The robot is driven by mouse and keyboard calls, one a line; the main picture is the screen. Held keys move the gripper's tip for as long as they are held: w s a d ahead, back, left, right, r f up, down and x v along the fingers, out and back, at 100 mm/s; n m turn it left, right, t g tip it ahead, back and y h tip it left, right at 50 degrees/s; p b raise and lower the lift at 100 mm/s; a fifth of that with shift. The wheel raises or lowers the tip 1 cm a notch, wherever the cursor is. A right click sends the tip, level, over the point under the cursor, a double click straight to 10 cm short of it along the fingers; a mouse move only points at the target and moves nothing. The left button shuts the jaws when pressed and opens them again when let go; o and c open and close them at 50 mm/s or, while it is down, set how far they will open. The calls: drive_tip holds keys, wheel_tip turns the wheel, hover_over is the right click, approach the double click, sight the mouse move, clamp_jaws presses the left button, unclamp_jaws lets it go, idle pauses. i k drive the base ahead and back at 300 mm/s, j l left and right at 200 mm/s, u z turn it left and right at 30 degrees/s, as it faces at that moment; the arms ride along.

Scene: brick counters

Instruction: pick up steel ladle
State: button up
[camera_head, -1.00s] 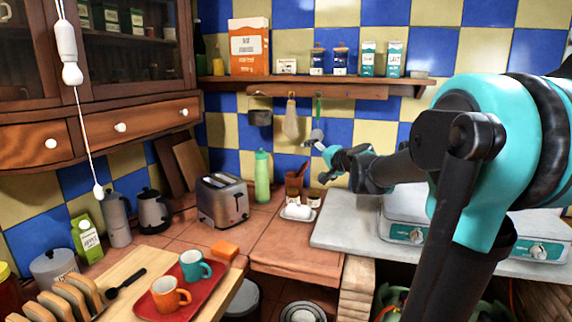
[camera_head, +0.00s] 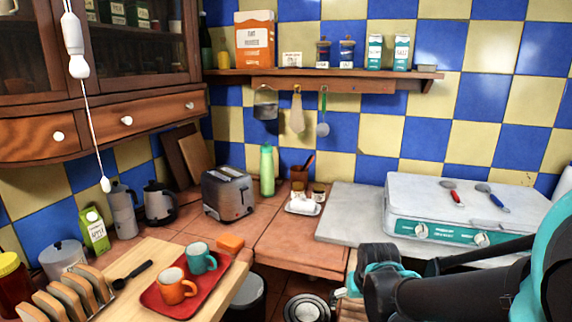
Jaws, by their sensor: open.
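A ladle with a green handle and a grey, steel-looking bowl (camera_head: 323,129) hangs upright from the wooden rail below the shelf, against the tiled wall. Two more utensils lie on the white stove top (camera_head: 420,195): one with a red handle (camera_head: 457,198) and one with a blue handle (camera_head: 498,203). I cannot tell for sure whether these are ladles or spoons. My gripper (camera_head: 343,291) is low in front of the stone counter, well below and nearer than the hanging ladle. It is open and I see nothing in it. My arm enters from the lower right.
A white dish (camera_head: 302,208), small jars and a brown utensil pot (camera_head: 299,174) stand below on the counter. The toaster (camera_head: 228,193) and green bottle (camera_head: 267,170) stand further left.

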sight(481, 187)
drive_tip(key=z, duration=1.25)
